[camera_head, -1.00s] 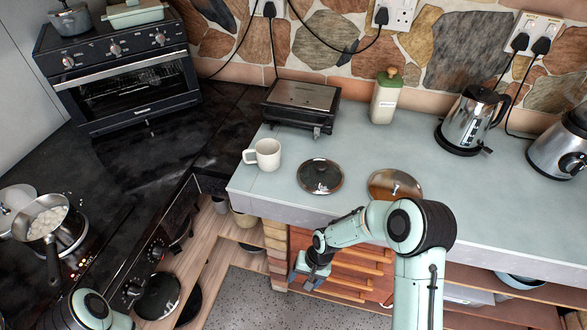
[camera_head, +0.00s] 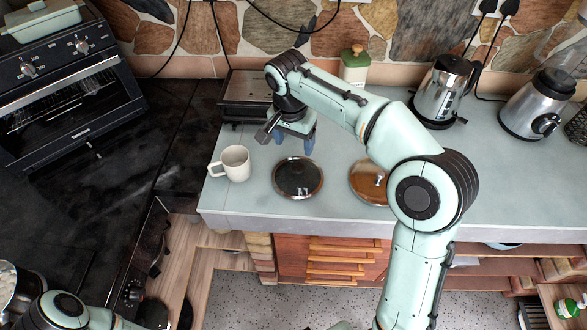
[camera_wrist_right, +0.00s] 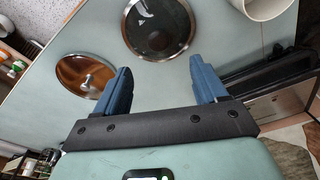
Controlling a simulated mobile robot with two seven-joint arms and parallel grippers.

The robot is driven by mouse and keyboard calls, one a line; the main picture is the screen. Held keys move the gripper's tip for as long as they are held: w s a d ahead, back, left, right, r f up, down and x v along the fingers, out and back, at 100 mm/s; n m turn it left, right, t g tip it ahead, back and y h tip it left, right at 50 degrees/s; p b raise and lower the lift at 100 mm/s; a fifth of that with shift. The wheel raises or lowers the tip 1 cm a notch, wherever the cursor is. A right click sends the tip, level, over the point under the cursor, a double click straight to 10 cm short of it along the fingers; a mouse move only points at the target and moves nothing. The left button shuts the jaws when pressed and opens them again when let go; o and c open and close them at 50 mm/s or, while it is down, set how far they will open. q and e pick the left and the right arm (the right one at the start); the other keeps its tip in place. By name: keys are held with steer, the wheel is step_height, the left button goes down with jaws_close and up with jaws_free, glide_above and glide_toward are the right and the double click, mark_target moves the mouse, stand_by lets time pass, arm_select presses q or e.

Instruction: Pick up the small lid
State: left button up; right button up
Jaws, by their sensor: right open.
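A round dark glass lid (camera_head: 298,178) with a metal rim and a small knob lies flat on the counter. A brown, shiny lid (camera_head: 366,184) with a knob lies to its right, partly hidden by my right arm; in the earlier head view it looks slightly wider than the dark one. My right gripper (camera_head: 294,141) is open and empty, above the counter just behind the dark lid. In the right wrist view the blue fingers (camera_wrist_right: 160,68) are apart, with the dark lid (camera_wrist_right: 160,28) beyond them and the brown lid (camera_wrist_right: 80,77) at left. My left gripper is out of view.
A cream mug (camera_head: 236,164) stands left of the dark lid. The counter's front strip (camera_head: 290,212) is clear.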

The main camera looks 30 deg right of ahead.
glide_above(298, 167)
steer(key=s+a, duration=0.1)
step_height(298, 167, down, 5)
steer(key=shift+f+b, duration=0.15)
steer(key=shift+b, duration=0.2)
steer(key=shift+w+d+f, duration=0.15)
steer(key=shift+f, duration=0.9)
steer(key=shift+w+d+f, duration=0.15)
steer(key=shift+f, duration=0.85)
steer(key=shift+w+d+f, duration=0.15)
steer(key=shift+f, duration=0.9)
jaws_close()
